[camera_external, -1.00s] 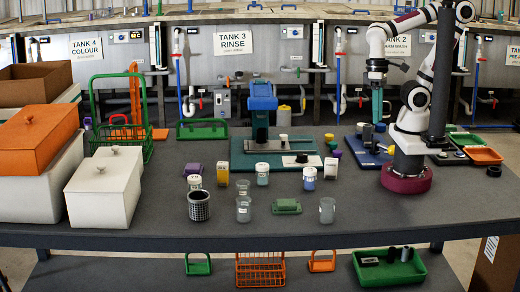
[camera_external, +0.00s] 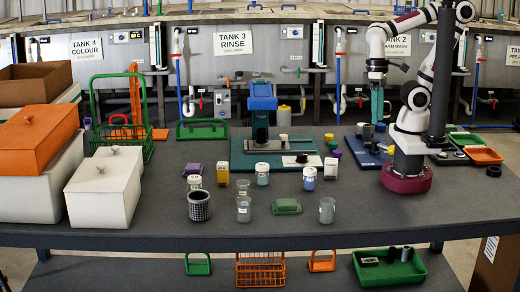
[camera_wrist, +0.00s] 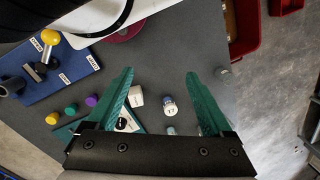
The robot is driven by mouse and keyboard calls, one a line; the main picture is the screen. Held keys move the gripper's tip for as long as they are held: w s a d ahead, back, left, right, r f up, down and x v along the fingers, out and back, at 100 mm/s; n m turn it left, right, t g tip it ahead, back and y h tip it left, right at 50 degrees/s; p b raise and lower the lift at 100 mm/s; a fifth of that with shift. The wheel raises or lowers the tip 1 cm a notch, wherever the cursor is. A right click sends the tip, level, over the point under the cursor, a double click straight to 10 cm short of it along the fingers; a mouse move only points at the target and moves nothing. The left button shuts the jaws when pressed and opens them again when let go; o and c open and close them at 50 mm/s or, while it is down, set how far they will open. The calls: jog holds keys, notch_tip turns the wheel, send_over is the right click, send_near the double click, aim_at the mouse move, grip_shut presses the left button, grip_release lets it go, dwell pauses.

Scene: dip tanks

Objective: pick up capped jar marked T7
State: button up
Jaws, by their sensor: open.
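A capped jar (camera_wrist: 169,106) with a white cap and a blue band stands upright on the grey table in the wrist view. Its small mark looks like T7 but is hard to read. It appears to be the white-capped jar with blue contents (camera_external: 309,178) in the external view, where its label is too small to read. My gripper (camera_wrist: 159,74) has its two teal fingers wide apart with nothing between them. In the wrist view the jar shows between the fingers, well below them. In the external view my gripper (camera_external: 376,112) hangs pointing down, high above the back of the table.
Other capped jars (camera_external: 262,174) (camera_external: 194,182) stand to the left. A white block-like container (camera_wrist: 135,96) is close to the jar. A blue board (camera_wrist: 52,75) with tools lies near my base.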

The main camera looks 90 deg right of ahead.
jog(key=m+y, duration=0.3)
jog(key=m, duration=1)
send_over(310, 168)
jog(key=d, duration=0.4)
notch_tip(310, 168, down, 6)
jog(key=shift+t, duration=0.3)
jog(key=x, duration=1)
jog(key=d+x, duration=0.1)
jog(key=x, duration=0.4)
jog(key=shift+s+f, duration=0.2)
jog(key=shift+f, duration=0.4)
grip_shut()
